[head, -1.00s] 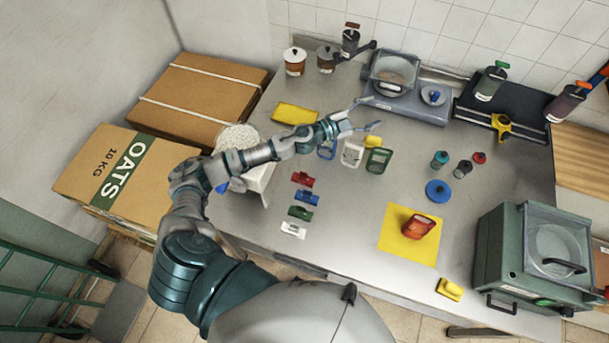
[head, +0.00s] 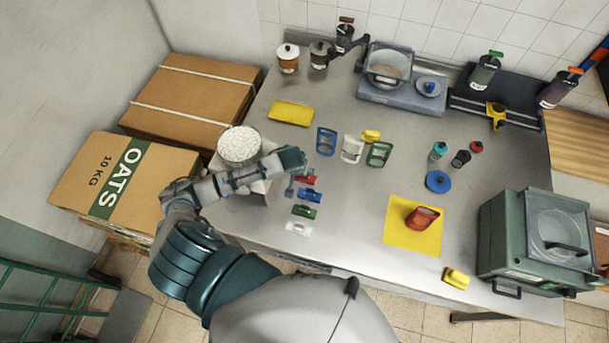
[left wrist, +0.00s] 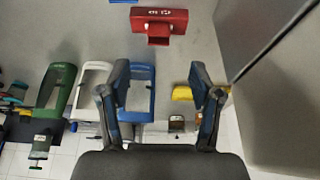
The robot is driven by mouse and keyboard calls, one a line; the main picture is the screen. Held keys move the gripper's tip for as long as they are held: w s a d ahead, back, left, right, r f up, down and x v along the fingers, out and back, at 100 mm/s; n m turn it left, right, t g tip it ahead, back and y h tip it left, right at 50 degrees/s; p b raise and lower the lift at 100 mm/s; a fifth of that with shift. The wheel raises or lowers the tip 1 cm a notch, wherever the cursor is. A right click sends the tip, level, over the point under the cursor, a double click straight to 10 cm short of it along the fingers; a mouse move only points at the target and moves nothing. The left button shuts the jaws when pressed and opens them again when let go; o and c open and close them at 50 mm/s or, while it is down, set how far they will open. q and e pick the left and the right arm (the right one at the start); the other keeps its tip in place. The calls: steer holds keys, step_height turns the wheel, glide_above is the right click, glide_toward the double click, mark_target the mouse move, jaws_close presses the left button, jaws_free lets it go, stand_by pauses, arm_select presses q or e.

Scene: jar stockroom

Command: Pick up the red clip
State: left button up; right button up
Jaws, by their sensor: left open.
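The red clip (head: 307,180) lies on the steel table at the head of a short column of clips, partly covered by my left gripper (head: 299,181) in the head view. In the left wrist view the red clip (left wrist: 158,20) shows whole near the top edge, beyond the open fingers and roughly centred between them. My left gripper (left wrist: 160,88) is open with nothing between its fingers. It is above the table close to the clip; I cannot tell the exact height. My right gripper is not in view.
Blue (head: 310,195), green (head: 304,211) and white (head: 299,228) clips lie in line with the red one. A bowl of white pieces (head: 239,146) stands left of them beside my forearm. A red scoop-like item sits on a yellow mat (head: 398,240).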

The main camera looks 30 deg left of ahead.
arm_select(q)
steer(key=x, duration=0.5)
steer(key=shift+w+f, duration=0.1)
steer(key=shift+p+x, duration=0.45)
steer(key=shift+x, duration=2.2)
steer(key=shift+d, duration=0.1)
steer(key=c, duration=0.9)
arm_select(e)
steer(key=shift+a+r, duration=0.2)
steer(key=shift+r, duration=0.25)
